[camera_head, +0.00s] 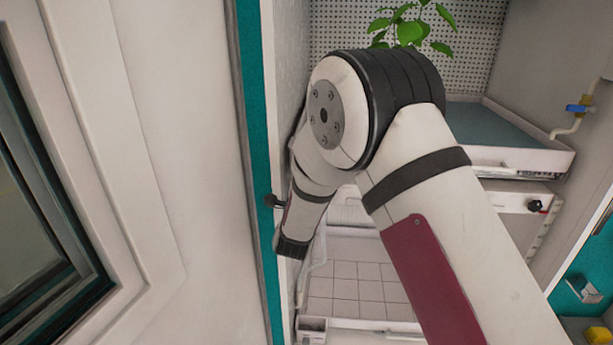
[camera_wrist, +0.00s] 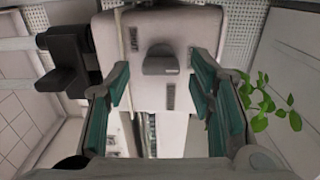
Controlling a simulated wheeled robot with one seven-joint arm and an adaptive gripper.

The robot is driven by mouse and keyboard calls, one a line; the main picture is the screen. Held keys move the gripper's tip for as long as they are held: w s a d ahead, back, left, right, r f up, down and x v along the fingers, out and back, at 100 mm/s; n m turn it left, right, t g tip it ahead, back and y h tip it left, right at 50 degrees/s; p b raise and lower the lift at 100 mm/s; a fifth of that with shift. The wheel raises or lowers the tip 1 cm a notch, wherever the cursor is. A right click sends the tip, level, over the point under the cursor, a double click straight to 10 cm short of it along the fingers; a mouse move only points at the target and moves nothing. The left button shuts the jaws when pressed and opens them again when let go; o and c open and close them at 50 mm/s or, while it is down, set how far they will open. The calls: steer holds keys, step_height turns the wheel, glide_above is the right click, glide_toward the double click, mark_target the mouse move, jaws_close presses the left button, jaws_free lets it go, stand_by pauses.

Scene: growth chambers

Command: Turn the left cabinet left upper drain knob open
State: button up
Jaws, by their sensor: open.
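In the wrist view, a dark grey knob (camera_wrist: 160,60) with a rounded top and flat lower edge sits on a white panel (camera_wrist: 195,30) with small labels. My gripper (camera_wrist: 160,82) is open, with one teal finger on each side of the view. The knob lies beyond the fingertips, about midway between them, and nothing is held. Whether the fingers touch the panel cannot be told. In the head view my arm hides the gripper and this knob.
A leafy plant (camera_head: 409,30) stands at the cabinet's back, and also shows in the wrist view (camera_wrist: 262,108). A shelf tray (camera_head: 500,155) lies right of my arm. A blue valve (camera_head: 578,108) and a black knob (camera_head: 535,206) are farther right. The teal-edged cabinet side (camera_head: 250,120) is close on the left.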

steer(key=s, duration=1.1)
steer(key=shift+a, duration=0.2)
steer(key=shift+r, duration=0.1)
steer(key=s+d+r+n+g+y, duration=0.2)
steer(key=s+d+r+n+g, duration=0.1)
steer(key=d+r+n, duration=0.25)
steer(key=s+d+r+n+g+y, duration=0.25)
steer(key=d+r+n, duration=0.2)
steer(key=r, duration=0.25)
steer(key=s+d+n+g+h, duration=0.1)
steer(key=s+d+n+g, duration=0.1)
steer(key=s, duration=0.7)
steer(key=s+d+n+g+h, duration=0.1)
steer(key=s+d+n+g, duration=0.1)
steer(key=s+d, duration=0.5)
steer(key=s+d+r+n+g+h, duration=0.1)
steer(key=s+d+n+g+h, duration=0.1)
steer(key=s, duration=0.9)
steer(key=d+n+g, duration=0.1)
steer(key=d+n, duration=0.1)
steer(key=d, duration=0.1)
steer(key=shift+d+n, duration=0.25)
steer(key=shift+n, duration=0.05)
